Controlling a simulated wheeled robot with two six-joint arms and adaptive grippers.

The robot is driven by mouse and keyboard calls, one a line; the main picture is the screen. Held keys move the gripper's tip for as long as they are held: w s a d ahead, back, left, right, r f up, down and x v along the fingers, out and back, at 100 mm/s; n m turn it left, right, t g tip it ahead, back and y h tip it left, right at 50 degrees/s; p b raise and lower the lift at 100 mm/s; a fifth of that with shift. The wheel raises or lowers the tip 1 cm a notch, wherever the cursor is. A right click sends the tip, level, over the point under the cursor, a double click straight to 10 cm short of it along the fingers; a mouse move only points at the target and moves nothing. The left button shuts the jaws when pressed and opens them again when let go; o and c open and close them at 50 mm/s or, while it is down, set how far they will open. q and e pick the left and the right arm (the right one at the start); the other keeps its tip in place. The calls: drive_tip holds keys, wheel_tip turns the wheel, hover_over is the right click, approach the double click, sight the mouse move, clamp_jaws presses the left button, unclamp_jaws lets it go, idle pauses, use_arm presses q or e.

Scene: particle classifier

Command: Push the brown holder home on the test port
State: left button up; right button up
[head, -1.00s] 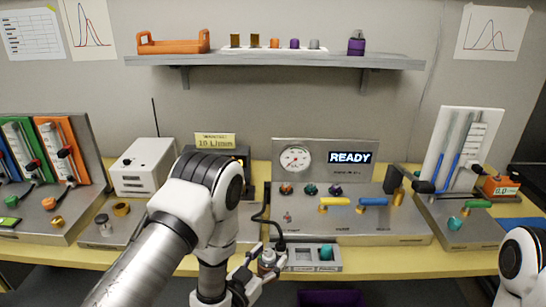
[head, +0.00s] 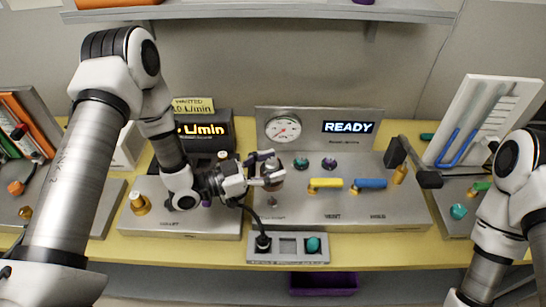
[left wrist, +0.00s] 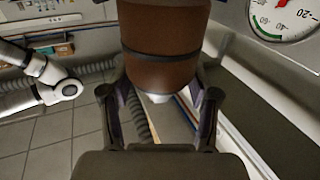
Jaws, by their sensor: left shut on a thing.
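The brown holder (left wrist: 165,65) fills the upper middle of the left wrist view, a brown cylinder with dark bands and a pale tip below. My left gripper (left wrist: 160,115) has a finger on each side of it. In the head view my left gripper (head: 268,175) is shut on the holder (head: 272,184) in front of the left part of the READY panel (head: 318,132). I cannot make out the test port; the gripper and holder cover that part of the console. I cannot tell whether the holder touches it.
A tray (head: 288,261) at the table front holds a black cabled plug (head: 262,242) and a teal piece (head: 313,244). Teal (head: 301,163) and purple (head: 329,163) knobs sit right of the gripper. Yellow (head: 326,184) and blue (head: 370,184) levers stand farther right.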

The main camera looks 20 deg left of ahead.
use_arm(q)
drive_tip(key=shift+s, duration=0.15)
drive_tip(key=shift+w, duration=0.2)
drive_tip(key=f+b, duration=0.3)
drive_tip(key=shift+w+a+f, duration=0.1)
drive_tip(key=shift+w+f, duration=0.15)
drive_tip(key=shift+f, duration=0.15)
drive_tip(key=shift+f+b, duration=0.75)
drive_tip(key=shift+b, duration=0.15)
drive_tip(key=shift+w+f, duration=0.1)
drive_tip(key=shift+f, duration=0.3)
drive_tip(key=shift+r, duration=0.1)
drive_tip(key=shift+b, duration=0.45)
drive_tip(key=shift+f+b, duration=0.5)
drive_tip(key=shift+f, duration=0.1)
